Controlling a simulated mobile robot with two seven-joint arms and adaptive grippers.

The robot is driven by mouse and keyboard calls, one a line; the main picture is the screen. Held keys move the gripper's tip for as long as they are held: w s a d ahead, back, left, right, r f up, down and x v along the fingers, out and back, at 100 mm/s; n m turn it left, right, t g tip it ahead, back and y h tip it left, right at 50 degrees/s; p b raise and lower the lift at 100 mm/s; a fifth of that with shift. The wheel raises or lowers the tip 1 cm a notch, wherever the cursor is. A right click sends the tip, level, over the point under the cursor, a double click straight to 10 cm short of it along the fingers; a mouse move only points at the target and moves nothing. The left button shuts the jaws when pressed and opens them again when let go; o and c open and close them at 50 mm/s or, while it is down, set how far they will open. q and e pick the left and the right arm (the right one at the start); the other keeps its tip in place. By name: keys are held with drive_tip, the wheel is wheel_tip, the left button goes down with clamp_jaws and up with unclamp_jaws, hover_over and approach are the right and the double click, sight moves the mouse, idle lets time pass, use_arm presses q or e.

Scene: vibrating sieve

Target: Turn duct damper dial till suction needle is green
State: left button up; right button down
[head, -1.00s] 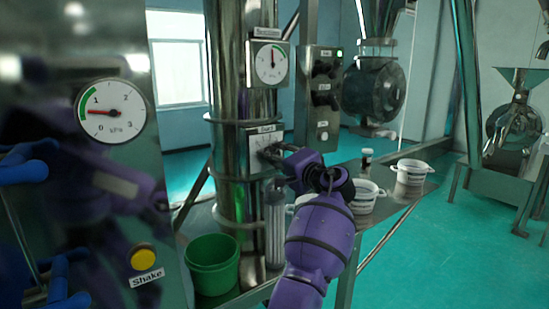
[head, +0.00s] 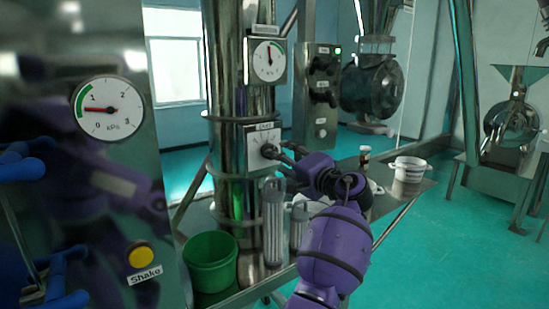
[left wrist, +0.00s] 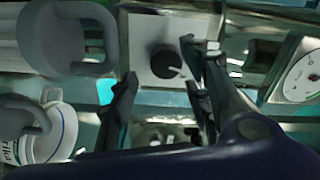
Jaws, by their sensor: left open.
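The damper dial is a dark round knob (left wrist: 167,64) on a pale plate (head: 258,136), low on the steel duct. My left gripper (head: 281,151) is at the dial, its fingers open on either side of the knob in the left wrist view (left wrist: 158,66); contact is not clear. A small gauge (head: 268,61) above the dial has a needle pointing nearly straight up, just left of a green arc at upper right; its label is too blurred to read. It also shows in the left wrist view (left wrist: 300,76). My right gripper is not in view.
A large kPa gauge (head: 109,108) on the left cabinet has its red needle pointing left, near the green arc. A yellow Shake button (head: 140,255), green bucket (head: 211,262), clear cylinder (head: 273,222), white bucket (head: 409,171) and switch box (head: 322,97) stand around the duct.

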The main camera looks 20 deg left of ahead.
use_arm(q)
drive_tip(key=v, duration=0.7)
